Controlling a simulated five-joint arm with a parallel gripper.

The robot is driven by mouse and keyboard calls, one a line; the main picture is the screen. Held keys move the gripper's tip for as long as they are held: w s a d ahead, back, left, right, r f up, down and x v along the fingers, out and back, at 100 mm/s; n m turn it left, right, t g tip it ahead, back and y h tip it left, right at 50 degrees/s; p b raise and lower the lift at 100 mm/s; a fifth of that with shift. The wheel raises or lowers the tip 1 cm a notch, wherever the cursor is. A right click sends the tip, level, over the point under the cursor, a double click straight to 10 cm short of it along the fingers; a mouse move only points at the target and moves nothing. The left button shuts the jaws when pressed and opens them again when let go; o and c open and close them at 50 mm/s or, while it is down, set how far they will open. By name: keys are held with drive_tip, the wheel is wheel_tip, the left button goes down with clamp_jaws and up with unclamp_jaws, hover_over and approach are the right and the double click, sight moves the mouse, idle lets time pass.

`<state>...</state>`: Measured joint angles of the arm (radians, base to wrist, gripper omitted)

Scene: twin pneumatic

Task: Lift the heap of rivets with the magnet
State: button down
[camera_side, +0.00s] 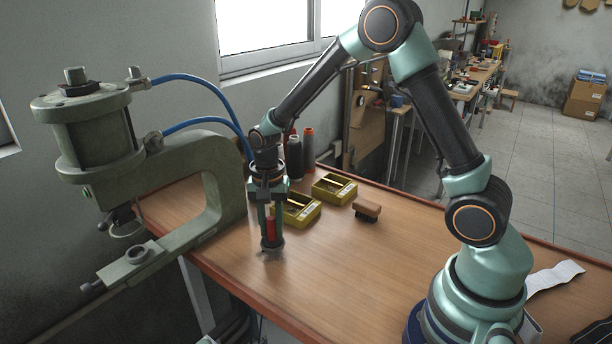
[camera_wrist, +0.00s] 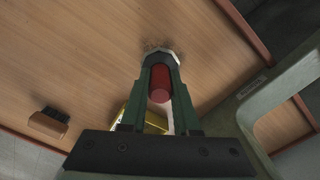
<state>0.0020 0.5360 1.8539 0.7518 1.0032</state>
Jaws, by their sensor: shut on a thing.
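My gripper (camera_side: 271,240) points down over the wooden table, near its left end. It is shut on the magnet (camera_side: 271,228), a red cylinder standing upright between the fingers. In the wrist view the red magnet (camera_wrist: 160,84) shows between the two green fingers of my gripper (camera_wrist: 160,62). A small dark speckled heap of rivets (camera_side: 270,258) is right at the lower end of the gripper. In the wrist view the rivets (camera_wrist: 152,47) show as specks just beyond the fingertips. I cannot tell whether they cling to the magnet or lie on the table.
A green pneumatic press (camera_side: 200,170) with blue hoses stands close on the left. Yellow bins (camera_side: 335,188) and dark spools (camera_side: 295,158) stand behind my gripper. A brush (camera_side: 367,210) lies to the right. The table (camera_side: 340,260) is clear at the front middle.

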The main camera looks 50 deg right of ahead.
drive_tip(key=shift+r, duration=2.25)
drive_tip(key=w+d, duration=0.1)
drive_tip(key=w+d+f, duration=0.1)
drive_tip(key=shift+w+d+f, duration=0.3)
drive_tip(key=shift+w, duration=0.1)
drive_tip(key=shift+f, duration=0.1)
drive_tip(key=shift+f, duration=2.3)
drive_tip(key=shift+f, duration=0.35)
wheel_tip(320, 180, up, 7)
